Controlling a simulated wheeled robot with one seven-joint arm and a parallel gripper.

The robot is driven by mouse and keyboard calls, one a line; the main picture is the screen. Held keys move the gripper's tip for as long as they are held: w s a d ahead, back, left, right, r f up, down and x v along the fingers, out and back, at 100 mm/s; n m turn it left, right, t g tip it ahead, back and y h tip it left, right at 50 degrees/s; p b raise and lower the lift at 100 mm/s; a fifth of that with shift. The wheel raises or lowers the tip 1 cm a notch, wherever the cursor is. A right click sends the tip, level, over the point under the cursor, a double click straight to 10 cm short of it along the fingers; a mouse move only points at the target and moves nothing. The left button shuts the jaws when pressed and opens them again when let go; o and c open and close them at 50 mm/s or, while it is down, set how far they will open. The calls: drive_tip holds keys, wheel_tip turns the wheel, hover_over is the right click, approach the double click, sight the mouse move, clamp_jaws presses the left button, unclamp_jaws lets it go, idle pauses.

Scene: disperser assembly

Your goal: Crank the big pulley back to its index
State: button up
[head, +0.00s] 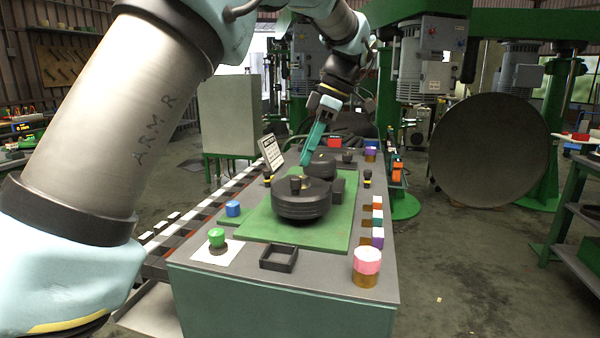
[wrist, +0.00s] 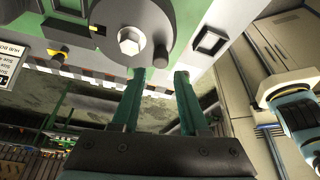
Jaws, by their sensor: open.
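The big pulley (head: 300,205) is a black grooved wheel lying flat on the green plate (head: 255,225), with a dark upright knob (head: 295,184) on top. A smaller dark pulley (head: 320,167) sits behind it. My gripper (head: 305,161) reaches down from behind, its teal fingers above the rear of the pulleys. In the wrist view, my gripper (wrist: 168,74) is open and empty. A grey disc (wrist: 105,18) with a hex bolt (wrist: 131,41) and a dark peg (wrist: 160,57) lies past the fingertips. I cannot tell for certain which pulley it is. No index mark is clearly readable.
A white sign (head: 271,153) stands at the left.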

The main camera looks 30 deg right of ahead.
drive_tip(key=shift+v, duration=1.95)
